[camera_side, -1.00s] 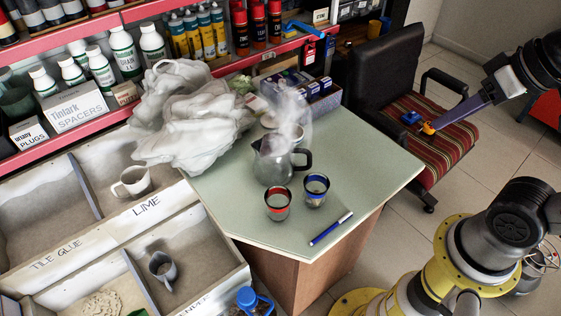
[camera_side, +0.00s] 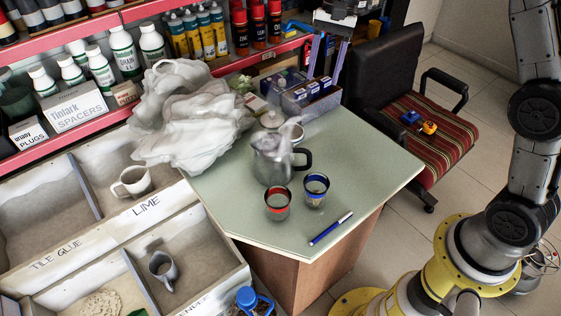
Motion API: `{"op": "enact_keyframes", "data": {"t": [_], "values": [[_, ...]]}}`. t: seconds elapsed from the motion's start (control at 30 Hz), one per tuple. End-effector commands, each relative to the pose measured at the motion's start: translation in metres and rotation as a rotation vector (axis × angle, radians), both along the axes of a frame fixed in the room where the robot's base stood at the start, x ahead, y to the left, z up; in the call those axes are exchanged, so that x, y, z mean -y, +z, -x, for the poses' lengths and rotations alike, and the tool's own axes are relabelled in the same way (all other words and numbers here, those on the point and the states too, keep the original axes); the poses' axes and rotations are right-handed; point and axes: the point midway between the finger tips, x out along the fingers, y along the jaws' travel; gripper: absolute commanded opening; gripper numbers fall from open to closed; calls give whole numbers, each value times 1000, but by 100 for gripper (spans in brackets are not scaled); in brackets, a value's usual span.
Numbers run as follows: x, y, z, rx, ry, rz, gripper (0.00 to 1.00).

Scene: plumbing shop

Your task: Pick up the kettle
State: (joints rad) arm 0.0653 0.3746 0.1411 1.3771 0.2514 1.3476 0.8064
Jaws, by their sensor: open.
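The kettle (camera_side: 271,162) stands upright on the pale green table top (camera_side: 230,205). It is grey and metallic, with a spout at the left and a dark handle at the right; faint steam rises near it. My gripper (camera_side: 323,79) hangs at the top of the picture with its two purple fingers apart and pointing down. It appears over the box of blue packets, up and to the right of the kettle, clear of it. Nothing shows between the fingers.
A red-rimmed cup (camera_side: 278,205) and a blue-rimmed cup (camera_side: 315,190) stand close in front of the kettle. A blue pen (camera_side: 331,228) lies nearer the front edge. A crumpled plastic bag (camera_side: 185,120) and the packet box (camera_side: 315,103) flank the back. The table's right side is clear.

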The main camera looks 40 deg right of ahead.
Motion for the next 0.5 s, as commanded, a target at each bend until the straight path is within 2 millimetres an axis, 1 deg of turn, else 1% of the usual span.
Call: {"op": "enact_keyframes", "data": {"t": [0.03, 0.1, 0.2, 0.3, 0.5], "values": [[2, -24, -12, -44, -10, -9, 54], [3, -49, -22, -88, -16, -19, 54], [6, -82, -30, -139, -23, -27, 54], [8, -106, -29, -185, -27, -30, 54], [7, -129, -23, -217, -30, -32, 54]]}}
